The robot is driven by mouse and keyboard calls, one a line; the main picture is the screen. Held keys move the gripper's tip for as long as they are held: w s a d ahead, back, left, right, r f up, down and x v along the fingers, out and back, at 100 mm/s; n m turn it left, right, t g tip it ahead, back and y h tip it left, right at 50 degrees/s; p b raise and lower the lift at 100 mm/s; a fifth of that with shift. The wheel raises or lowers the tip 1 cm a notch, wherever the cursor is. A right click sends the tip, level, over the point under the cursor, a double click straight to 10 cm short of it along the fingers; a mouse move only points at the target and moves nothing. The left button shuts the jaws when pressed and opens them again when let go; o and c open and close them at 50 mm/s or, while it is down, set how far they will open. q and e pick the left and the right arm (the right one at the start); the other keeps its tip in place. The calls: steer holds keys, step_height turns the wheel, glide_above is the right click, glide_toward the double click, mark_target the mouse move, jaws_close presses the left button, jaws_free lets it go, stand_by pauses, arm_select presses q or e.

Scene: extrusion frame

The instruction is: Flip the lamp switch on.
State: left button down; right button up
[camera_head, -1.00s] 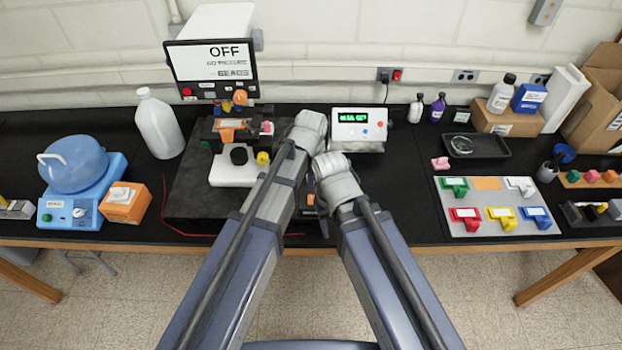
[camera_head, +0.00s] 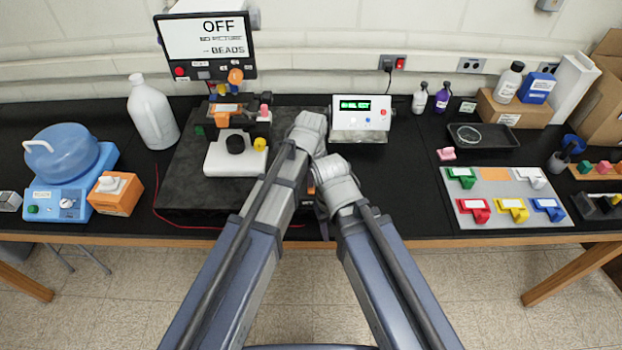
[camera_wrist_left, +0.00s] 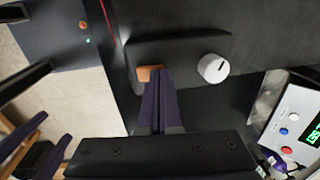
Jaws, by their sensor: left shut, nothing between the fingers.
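The switch (camera_wrist_left: 150,74), a small orange rocker, sits on a dark box (camera_wrist_left: 190,48) beside a white knob (camera_wrist_left: 213,68) in the left wrist view. My left gripper (camera_wrist_left: 158,72) is shut and empty, its dark fingertips at the switch's edge; I cannot tell whether they touch. In the head view the arms mostly hide the box, and a small orange patch (camera_head: 311,190) shows between them. The screen (camera_head: 207,48) reads OFF. Two dark purple shapes at the lower left of the left wrist view may be my right gripper's fingers; its jaw state is unclear.
A white unit with a green display (camera_head: 360,118) stands just right of the arms. A white instrument (camera_head: 235,158) on a dark slab is to their left. A red cable (camera_head: 180,222) runs along the front. The black table is clear between the arms and the colored-block tray (camera_head: 487,212).

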mark_target(311, 193)
arm_select(q)
steer(key=shift+f, duration=0.2)
steer(key=shift+s, duration=0.1)
steer(key=shift+s+r, duration=0.2)
steer(key=shift+s, duration=0.5)
steer(key=shift+w, duration=0.1)
step_height(311, 193, up, 8)
steer(key=s+p, duration=0.1)
steer(key=p, duration=0.7)
steer(key=shift+f, duration=0.15)
